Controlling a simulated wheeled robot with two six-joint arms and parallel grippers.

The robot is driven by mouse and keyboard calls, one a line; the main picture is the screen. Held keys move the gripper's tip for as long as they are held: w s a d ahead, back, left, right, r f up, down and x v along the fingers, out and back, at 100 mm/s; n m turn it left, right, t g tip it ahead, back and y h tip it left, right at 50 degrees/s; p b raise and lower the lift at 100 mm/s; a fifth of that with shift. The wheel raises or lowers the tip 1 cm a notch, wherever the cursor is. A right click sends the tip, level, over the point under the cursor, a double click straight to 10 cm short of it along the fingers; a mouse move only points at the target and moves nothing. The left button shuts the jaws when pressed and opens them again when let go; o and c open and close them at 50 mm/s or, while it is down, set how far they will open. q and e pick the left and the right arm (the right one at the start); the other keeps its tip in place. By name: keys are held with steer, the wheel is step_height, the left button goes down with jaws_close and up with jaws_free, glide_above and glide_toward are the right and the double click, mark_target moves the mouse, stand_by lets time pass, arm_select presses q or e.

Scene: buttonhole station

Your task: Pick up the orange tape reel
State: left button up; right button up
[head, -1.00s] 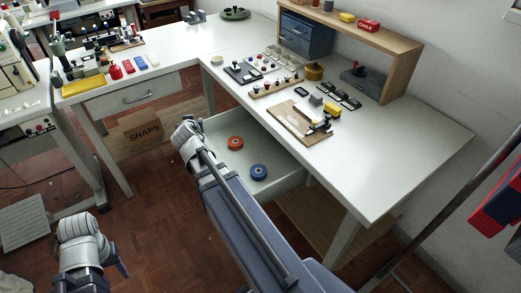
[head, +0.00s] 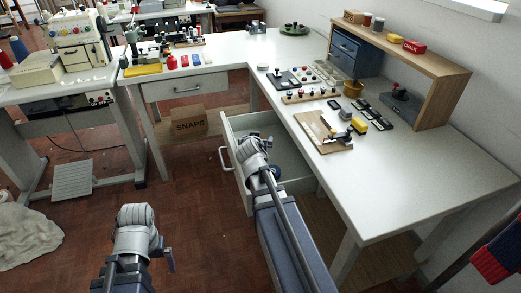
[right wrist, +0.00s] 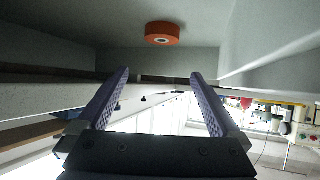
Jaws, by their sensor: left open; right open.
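The orange tape reel (right wrist: 162,34) lies in the open drawer, near the top middle of the right wrist view. In the head view it is hidden behind my right arm. My right gripper (right wrist: 157,78) is open and empty, its two fingers spread, with the reel beyond the fingertips and apart from them. In the head view the right wrist is over the drawer (head: 236,172). My left gripper (head: 168,259) is open, low at the left in the head view, over the floor and away from the drawer.
The white table (head: 400,170) above holds a wooden board (head: 322,132), button trays and a wooden shelf (head: 452,90). A SNAPS box (head: 190,122) stands under the table.

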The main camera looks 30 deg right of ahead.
step_height(320, 180, down, 3)
steer(key=shift+f+b, duration=0.2)
steer(key=shift+b, duration=1)
steer(key=shift+b+x, duration=1.75)
steer(key=shift+x, duration=2.1)
steer(key=shift+a+r, duration=0.1)
steer(key=shift+r, duration=0.05)
steer(key=c, duration=1.3)
step_height(320, 180, up, 10)
steer(key=p, duration=1)
steer(key=shift+r, duration=0.1)
